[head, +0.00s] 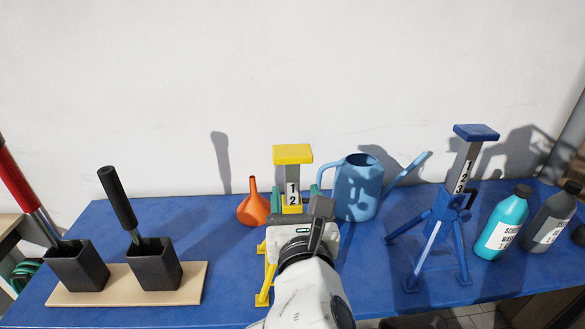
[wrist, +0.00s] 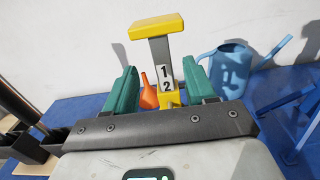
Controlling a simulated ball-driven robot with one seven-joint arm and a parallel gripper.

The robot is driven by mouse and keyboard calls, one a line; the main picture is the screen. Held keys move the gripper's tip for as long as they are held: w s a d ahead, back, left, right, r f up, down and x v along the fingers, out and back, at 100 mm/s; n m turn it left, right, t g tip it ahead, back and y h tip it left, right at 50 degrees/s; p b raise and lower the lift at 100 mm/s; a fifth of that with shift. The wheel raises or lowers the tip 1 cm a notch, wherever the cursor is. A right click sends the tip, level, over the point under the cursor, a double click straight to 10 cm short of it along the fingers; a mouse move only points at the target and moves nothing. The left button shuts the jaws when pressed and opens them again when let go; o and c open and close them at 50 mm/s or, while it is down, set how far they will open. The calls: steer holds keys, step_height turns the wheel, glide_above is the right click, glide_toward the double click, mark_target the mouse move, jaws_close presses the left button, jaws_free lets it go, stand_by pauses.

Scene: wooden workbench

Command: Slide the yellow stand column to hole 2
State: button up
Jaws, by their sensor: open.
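The yellow stand (head: 263,298) stands on the blue bench top, partly hidden behind my arm. Its grey column (head: 292,172) is upright with a flat yellow top plate and number labels 1 and 2 showing. In the wrist view the column (wrist: 161,52) rises beyond my gripper (wrist: 159,80), between its two teal fingers in the picture. The fingers are open and apart, with a gap on each side of the column. My gripper (head: 295,197) is low at the stand in the head view. The holes, any pin and the lower column are hidden.
A blue stand (head: 436,232) with labels 1, 2, 3 is to the right. An orange funnel (head: 253,207) and a blue watering can (head: 357,190) stand close by. Two black holders (head: 154,265) with handled tools are left; bottles (head: 502,225) are right.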

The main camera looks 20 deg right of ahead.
mark_target(291, 164)
steer(key=p+x, duration=0.1)
steer(key=x, duration=0.9)
steer(key=shift+w+d, duration=0.1)
steer(key=shift+w, duration=0.3)
jaws_close()
